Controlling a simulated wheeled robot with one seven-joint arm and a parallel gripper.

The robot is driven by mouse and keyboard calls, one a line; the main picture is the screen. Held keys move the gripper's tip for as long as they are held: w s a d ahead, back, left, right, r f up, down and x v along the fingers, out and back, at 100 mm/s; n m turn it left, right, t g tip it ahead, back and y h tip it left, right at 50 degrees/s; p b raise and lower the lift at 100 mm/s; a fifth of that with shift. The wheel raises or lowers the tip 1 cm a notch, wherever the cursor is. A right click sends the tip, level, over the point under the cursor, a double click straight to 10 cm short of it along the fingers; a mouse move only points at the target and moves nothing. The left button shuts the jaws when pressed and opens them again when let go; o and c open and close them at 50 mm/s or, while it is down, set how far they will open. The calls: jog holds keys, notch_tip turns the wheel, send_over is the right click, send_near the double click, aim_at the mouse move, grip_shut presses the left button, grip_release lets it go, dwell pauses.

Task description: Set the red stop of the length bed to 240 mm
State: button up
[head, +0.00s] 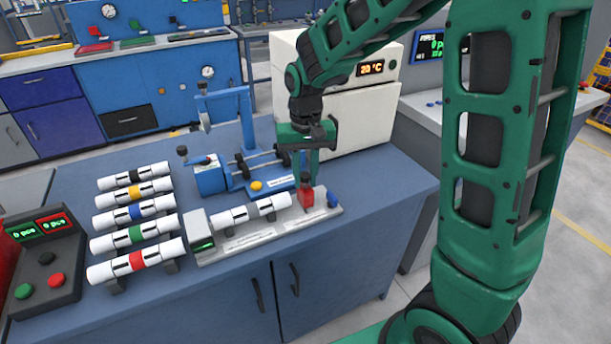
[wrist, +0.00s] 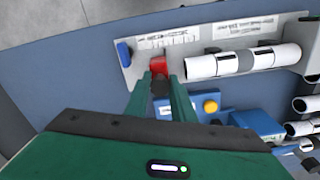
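The length bed (head: 240,240) is a pale plate on the blue bench, with a green-lit display at its left end. A white pipe with grey bands (head: 250,212) lies on it. The red stop (head: 305,196) stands at the bed's right end, beside a blue knob (head: 333,199). My gripper (head: 309,174) points down just above the stop. In the wrist view, my gripper's fingers (wrist: 161,80) are apart, with the red stop (wrist: 158,65) at their tips and a dark part between them. Contact cannot be told. The scale is too small to read.
Several white pipes with coloured bands (head: 137,225) lie on rests at the left. A blue device with a yellow button (head: 256,185) stands behind the bed. A white oven (head: 350,115) stands behind at the right. The bench's right end is clear.

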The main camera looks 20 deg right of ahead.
jog(key=o, duration=0.3)
notch_tip(320, 180, up, 11)
jog(key=shift+f, duration=0.15)
dwell(0.4)
dwell(0.3)
jog(key=s+d+m, duration=0.2)
jog(key=s+d, duration=1)
jog(key=d, duration=0.1)
jog(key=s+d+f+m, duration=0.1)
jog(key=s+d+f, duration=0.1)
jog(key=s, duration=0.6)
jog(key=s+d+f+m, duration=0.1)
jog(key=s+d+f, duration=0.1)
jog(key=s, duration=0.5)
jog(key=shift+s+d, duration=0.35)
jog(key=shift+d, duration=0.25)
jog(key=shift+f, duration=0.1)
